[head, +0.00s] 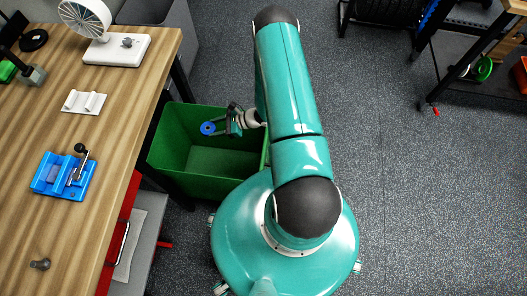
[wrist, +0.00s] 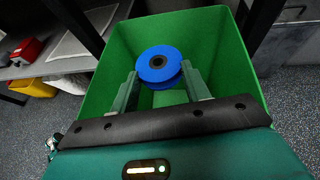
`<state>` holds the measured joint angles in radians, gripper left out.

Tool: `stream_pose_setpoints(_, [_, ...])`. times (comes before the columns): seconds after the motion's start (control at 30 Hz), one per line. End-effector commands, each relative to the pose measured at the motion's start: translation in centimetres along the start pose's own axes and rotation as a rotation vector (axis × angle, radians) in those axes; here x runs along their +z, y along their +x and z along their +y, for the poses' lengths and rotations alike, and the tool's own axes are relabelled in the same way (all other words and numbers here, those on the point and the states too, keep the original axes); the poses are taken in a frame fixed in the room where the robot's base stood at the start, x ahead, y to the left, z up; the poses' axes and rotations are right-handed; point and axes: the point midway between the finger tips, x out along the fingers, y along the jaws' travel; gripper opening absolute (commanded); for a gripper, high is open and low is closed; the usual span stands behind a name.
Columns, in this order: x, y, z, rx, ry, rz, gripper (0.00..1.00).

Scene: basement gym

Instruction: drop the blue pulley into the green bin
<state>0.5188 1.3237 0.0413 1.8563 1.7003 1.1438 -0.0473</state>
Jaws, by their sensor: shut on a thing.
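The blue pulley (head: 208,128) is a grooved wheel with a dark centre hole. My gripper (head: 222,127) is shut on it and holds it above the green bin. In the wrist view the pulley (wrist: 159,65) sits between the tips of my two fingers (wrist: 160,82), with the bin's inside behind it. The green bin (head: 172,158) stands on the floor beside the workbench, open at the top. Its inside looks empty where it shows. My arm hides part of its right side in the head view. In the wrist view its walls (wrist: 221,50) surround the pulley.
A wooden workbench (head: 120,120) at left carries a white fan (head: 112,47), a white bracket (head: 84,101) and a blue fixture (head: 62,176). A dark rack (head: 478,88) stands at far right. The grey floor (head: 400,200) right of my body is clear.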

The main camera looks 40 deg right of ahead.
Motion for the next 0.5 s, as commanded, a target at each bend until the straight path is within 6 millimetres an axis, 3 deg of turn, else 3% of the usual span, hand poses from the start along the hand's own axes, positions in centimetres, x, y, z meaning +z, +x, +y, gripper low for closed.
stream_pose_setpoints(0.4, [-0.85, 0.64, -0.11, -0.001, 0.000, 0.000, 0.24])
stream_pose_setpoints(0.43, [-0.84, 0.64, -0.11, -0.001, 0.000, 0.000, 0.49])
stream_pose_setpoints(0.5, [-0.84, 0.64, -0.11, -0.001, 0.000, 0.000, 0.62])
